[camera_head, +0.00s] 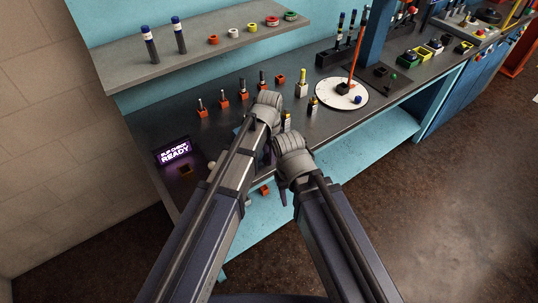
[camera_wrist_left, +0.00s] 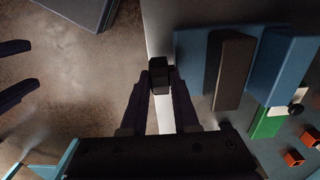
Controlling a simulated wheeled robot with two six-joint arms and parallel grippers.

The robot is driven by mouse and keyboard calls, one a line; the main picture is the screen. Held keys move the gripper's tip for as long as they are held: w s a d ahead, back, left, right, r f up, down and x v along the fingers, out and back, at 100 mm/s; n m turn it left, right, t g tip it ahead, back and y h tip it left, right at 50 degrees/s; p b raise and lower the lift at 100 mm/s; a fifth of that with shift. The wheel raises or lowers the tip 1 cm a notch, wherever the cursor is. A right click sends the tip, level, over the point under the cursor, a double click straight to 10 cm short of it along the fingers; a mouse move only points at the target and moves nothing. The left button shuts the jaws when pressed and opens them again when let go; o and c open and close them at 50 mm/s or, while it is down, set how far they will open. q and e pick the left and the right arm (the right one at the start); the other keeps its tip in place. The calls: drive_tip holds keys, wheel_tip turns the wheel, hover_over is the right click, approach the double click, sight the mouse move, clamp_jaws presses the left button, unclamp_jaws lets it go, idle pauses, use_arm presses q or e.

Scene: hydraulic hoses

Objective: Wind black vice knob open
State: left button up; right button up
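In the left wrist view a black knob (camera_wrist_left: 160,76) lies between the fingertips of my left gripper (camera_wrist_left: 161,85), at the edge of the bench. The knob fills the gap, but contact with the fingers cannot be made out. Beside it is the blue vice (camera_wrist_left: 285,65) with a dark block (camera_wrist_left: 233,70) between its blue parts. In the head view my left wrist and arm hide most of the vice, the knob and the left fingers. My right gripper (camera_wrist_left: 18,68) shows at the left of the wrist view, its two dark fingers apart and empty, clear of the bench.
A green piece (camera_wrist_left: 267,122) and orange holders (camera_wrist_left: 293,159) stand past the vice. On the bench are a white round plate (camera_head: 330,97) and a lit sign (camera_head: 174,152). A grey shelf (camera_head: 140,70) with rings and bottles runs above the back. Open floor (camera_head: 420,210) lies at the right.

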use_arm(q)
clamp_jaws()
drive_tip(key=shift+s+a+f+t+h+b, duration=0.15)
drive_tip(key=shift+s+a+t+h+b, duration=0.15)
drive_tip(key=shift+t+h, duration=0.3)
drive_tip(key=h+b, duration=0.1)
drive_tip(key=t+h+b, duration=0.1)
drive_tip(key=shift+s+a+f+t+h, duration=0.15)
drive_tip(key=shift+f+t+h, duration=0.05)
drive_tip(key=shift+t+h, duration=0.1)
drive_tip(key=shift+a+t+h+b, duration=0.1)
drive_tip(key=shift+t+h+b, duration=0.4)
drive_tip(key=shift+h+b, duration=0.25)
drive_tip(key=shift+r, duration=0.1)
